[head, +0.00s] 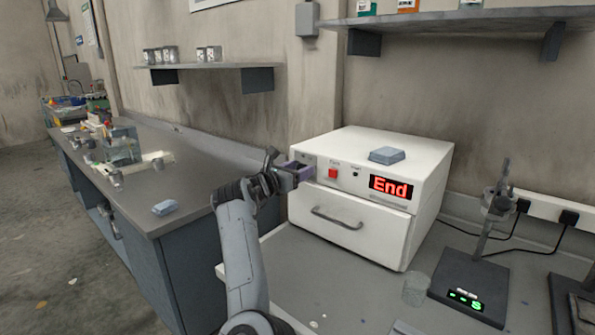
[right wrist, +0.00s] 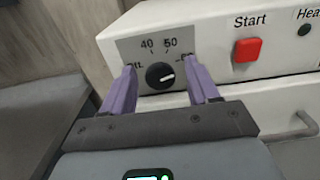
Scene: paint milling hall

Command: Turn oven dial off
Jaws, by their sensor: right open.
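The white oven (head: 345,240) stands on the right-hand bench in the head view, with a drawer handle and a red display (head: 391,187) reading "End". Its black dial (right wrist: 160,76) shows in the right wrist view on a grey scale plate with 40 and 50 marked; a white line on the dial points to the right and slightly up. My right gripper (right wrist: 162,93) is open, one purple finger on each side of the dial. I cannot tell whether the fingers touch it. In the head view the gripper (head: 290,172) is at the oven's upper left front and hides the dial.
A red start button (right wrist: 247,51) is right of the dial. A blue-grey block (head: 387,155) lies on the oven. A stand with a lit base (head: 470,285) and a glass beaker (head: 416,288) are to the right. Shelves hang above. The left bench (head: 190,165) holds small items.

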